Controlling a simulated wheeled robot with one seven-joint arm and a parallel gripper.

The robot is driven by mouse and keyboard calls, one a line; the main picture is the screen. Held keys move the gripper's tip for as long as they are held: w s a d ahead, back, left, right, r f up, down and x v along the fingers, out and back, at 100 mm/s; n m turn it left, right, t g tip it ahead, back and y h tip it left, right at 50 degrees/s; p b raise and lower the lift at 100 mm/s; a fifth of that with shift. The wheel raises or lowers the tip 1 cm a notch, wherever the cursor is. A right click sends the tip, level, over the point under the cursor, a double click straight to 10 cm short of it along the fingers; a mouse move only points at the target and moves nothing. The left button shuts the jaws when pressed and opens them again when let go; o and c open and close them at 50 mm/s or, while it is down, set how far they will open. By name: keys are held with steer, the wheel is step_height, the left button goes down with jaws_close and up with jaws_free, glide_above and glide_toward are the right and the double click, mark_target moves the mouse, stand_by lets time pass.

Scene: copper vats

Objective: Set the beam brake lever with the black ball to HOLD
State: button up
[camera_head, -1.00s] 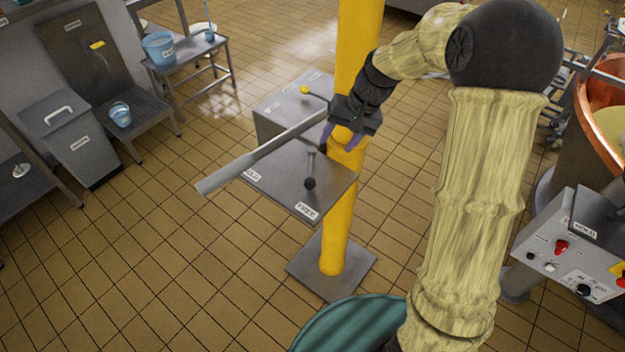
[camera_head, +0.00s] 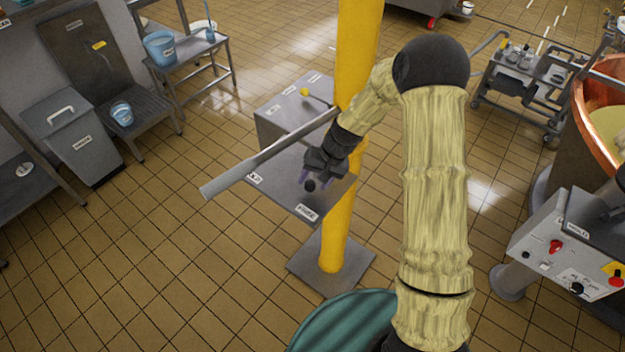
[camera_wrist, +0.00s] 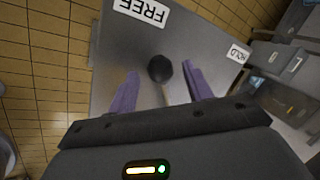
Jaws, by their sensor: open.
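The beam brake lever's black ball (camera_head: 310,186) stands over a grey metal plate (camera_head: 283,192). The plate carries a HOLD label (camera_head: 255,178) at the left and a FREE label (camera_head: 307,212) at the front corner. The ball is nearer FREE. My gripper (camera_head: 315,179) is open just above and around the ball. In the wrist view the ball (camera_wrist: 160,68) sits between the two purple fingers, with a gap on each side. Its rod runs back toward my gripper's body. FREE (camera_wrist: 141,11) and HOLD (camera_wrist: 237,53) both show there.
A yellow post (camera_head: 339,225) stands beside the plate. A long grey bar (camera_head: 262,158) slants above the plate, close to my wrist. A second lever with a yellow ball (camera_head: 305,91) is behind. A control box (camera_head: 563,245) and copper vat (camera_head: 590,130) stand at right.

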steer(key=shift+x, duration=0.85)
jaws_close()
